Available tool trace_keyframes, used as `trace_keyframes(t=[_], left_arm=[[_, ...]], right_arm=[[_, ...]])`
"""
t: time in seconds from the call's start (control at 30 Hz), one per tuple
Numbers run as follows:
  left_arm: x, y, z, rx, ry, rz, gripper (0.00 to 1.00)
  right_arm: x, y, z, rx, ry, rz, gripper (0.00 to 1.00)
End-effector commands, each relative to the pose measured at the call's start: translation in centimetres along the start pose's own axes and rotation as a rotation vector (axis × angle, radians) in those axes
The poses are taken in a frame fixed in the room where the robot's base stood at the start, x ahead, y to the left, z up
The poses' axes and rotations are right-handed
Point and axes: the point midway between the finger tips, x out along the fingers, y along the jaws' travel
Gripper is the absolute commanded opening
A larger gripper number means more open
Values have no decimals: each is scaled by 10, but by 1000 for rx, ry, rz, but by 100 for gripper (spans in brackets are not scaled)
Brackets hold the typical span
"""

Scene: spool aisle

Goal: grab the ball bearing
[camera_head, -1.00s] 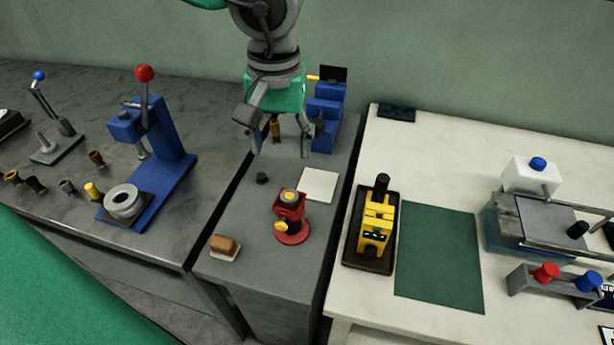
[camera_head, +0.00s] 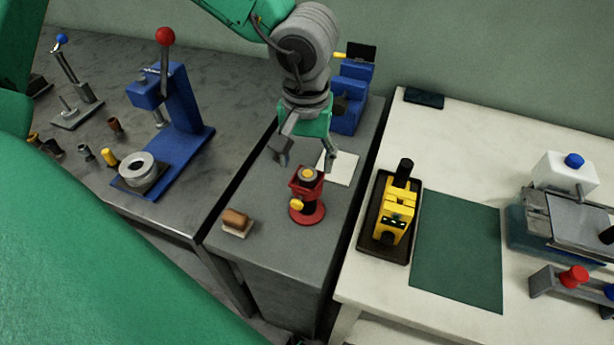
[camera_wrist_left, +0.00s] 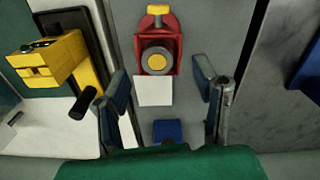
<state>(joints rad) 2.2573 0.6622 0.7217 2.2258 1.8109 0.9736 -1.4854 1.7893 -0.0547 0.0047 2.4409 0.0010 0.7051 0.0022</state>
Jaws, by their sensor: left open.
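A round grey ring with a yellow centre, which looks like the ball bearing (camera_head: 308,174), sits in the top of a red vise (camera_head: 306,210) on the dark grey stand. In the left wrist view the ring (camera_wrist_left: 156,61) shows from above in the red vise (camera_wrist_left: 168,27). My left gripper (camera_head: 307,164) is open and empty, with its fingers pointing down just behind and above the ring. In the left wrist view its fingers (camera_wrist_left: 161,80) are spread wide, and the ring lies beyond their tips, between their lines. My right gripper is not in view.
A white square (camera_head: 341,169) and a blue device (camera_head: 350,97) are behind the vise. A brown-topped block (camera_head: 236,222) lies front left. A blue press (camera_head: 184,125) stands left; a yellow tool (camera_head: 397,214) and green mat (camera_head: 459,250) lie right.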

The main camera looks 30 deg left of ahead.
Motion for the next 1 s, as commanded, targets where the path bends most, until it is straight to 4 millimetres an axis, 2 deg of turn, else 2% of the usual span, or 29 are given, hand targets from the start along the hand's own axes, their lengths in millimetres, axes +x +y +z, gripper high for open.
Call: trace_keyframes(t=[0.03, 0.17, 0.4, 0.43, 0.57, 0.6, 0.87, 1.0], left_arm=[[12, 0, 1, 2, -3, -3, 55], [30, 0, 2, 1, -2, -3, 55], [33, 0, 2, 1, 1, -2, 55], [33, 0, 2, 1, 0, -1, 51], [33, 0, 1, 1, -1, -1, 5], [34, 0, 1, 0, -1, -2, 0], [35, -1, 1, 0, -4, -4, 0], [26, 0, 0, -1, -2, -3, 0]], right_arm=[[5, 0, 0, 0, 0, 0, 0], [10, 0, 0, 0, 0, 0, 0], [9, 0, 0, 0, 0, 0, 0], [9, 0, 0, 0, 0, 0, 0], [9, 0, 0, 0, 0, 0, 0], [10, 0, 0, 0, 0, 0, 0], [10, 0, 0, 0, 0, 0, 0], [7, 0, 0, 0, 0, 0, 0]])
